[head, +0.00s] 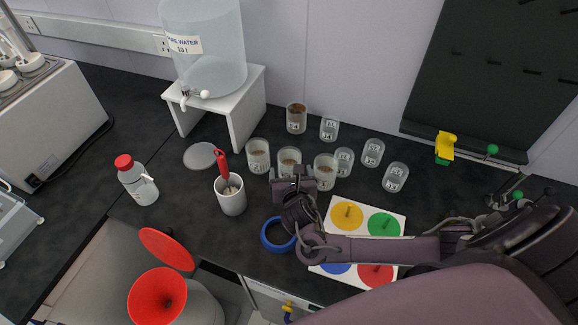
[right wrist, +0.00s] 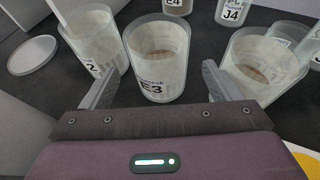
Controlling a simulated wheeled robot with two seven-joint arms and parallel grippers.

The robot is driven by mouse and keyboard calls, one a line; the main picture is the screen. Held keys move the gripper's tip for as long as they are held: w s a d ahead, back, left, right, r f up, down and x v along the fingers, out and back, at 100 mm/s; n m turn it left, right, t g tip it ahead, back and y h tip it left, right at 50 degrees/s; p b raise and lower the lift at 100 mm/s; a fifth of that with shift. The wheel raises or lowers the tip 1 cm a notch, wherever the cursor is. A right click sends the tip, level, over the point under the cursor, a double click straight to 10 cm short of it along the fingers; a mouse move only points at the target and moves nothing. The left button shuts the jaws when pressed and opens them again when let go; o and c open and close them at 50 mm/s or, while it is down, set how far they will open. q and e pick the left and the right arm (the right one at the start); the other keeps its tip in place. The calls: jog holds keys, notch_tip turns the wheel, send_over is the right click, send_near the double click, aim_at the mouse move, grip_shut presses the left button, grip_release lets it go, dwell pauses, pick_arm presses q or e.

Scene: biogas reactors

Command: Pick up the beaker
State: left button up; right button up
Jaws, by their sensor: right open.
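Several clear labelled beakers stand upright on the black bench. The beaker labelled E3 (head: 289,157) holds brown material at its bottom and is in front of my right gripper (head: 293,174). In the right wrist view, this beaker (right wrist: 158,55) stands between the two fingers of my open right gripper (right wrist: 162,85), with gaps visible at both sides. A similar beaker (head: 258,155) stands to its left and another (head: 325,170) to its right, close to the fingers. Which beaker is meant cannot be told from the labels. My left gripper is not in view.
Behind stand the E4 beaker (head: 296,118) and the J4 beaker (head: 329,128); smaller beakers (head: 372,152) are to the right. A white cup with a red-handled tool (head: 231,197), a blue ring (head: 278,236) and a coloured-disc board (head: 398,214) lie nearby. A water tank (head: 205,60) stands behind.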

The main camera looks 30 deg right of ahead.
aim_at(289, 159)
jog(key=p+x, duration=0.1)
jog(key=x, duration=0.4)
jog(key=shift+w+d+f, duration=0.1)
jog(key=shift+w+f, duration=0.1)
jog(key=shift+w, duration=0.15)
jog(key=c, duration=1.2)
